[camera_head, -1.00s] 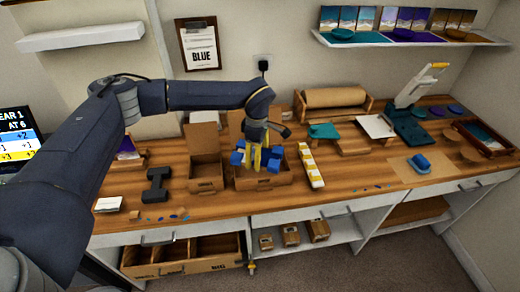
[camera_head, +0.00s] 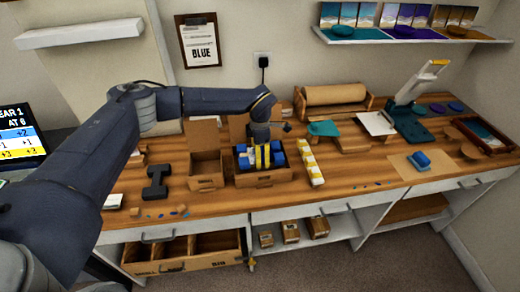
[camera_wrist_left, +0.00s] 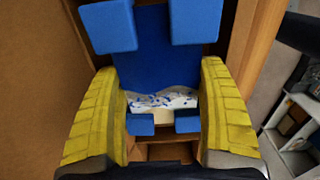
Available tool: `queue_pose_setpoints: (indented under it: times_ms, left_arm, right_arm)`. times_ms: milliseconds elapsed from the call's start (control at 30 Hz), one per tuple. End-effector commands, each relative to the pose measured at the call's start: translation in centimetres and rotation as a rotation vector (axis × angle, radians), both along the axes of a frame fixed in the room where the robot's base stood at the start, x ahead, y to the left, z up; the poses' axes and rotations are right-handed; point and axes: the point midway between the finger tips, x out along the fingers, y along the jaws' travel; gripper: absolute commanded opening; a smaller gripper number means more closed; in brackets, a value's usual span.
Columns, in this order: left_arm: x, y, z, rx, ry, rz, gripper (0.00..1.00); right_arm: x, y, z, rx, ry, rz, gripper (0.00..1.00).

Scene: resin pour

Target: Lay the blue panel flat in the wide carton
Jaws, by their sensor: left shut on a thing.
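The blue panel (camera_wrist_left: 165,55), with blue corner blocks (camera_wrist_left: 107,27) and a white, speckled band near its lower part, is held between the yellow fingers of my left gripper (camera_wrist_left: 160,115). In the head view, my left gripper (camera_head: 262,157) points down into the wide carton (camera_head: 265,179). The blue corner blocks (camera_head: 280,158) show around its fingers, inside the carton walls. The panel looks about level there. Whether it touches the carton floor is hidden. My right gripper is not in view.
A narrower open carton (camera_head: 205,170) stands left of the wide one, beside a dark dumbbell-shaped object (camera_head: 156,184). A white-and-yellow strip (camera_head: 311,163) lies close on the right. A blue block (camera_head: 420,160) rests on a tan mat further right.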

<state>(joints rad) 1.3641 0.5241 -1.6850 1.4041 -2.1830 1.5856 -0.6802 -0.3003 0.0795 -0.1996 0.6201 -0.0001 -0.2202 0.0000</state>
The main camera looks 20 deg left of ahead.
Motion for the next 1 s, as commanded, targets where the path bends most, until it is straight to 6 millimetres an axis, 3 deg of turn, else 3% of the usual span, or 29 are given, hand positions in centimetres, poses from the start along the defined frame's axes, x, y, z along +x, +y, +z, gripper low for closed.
queue_pose_setpoints:
  times_ms: [500,1000]
  left_arm:
    - [0.1,0.0,-3.7,0.0,-0.001,0.0,0.5]
    - [0.1,0.0,-4.1,0.0,-0.002,-0.001,0.5]
  right_arm:
    - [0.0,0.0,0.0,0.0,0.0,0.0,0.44]
    - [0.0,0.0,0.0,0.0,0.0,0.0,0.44]
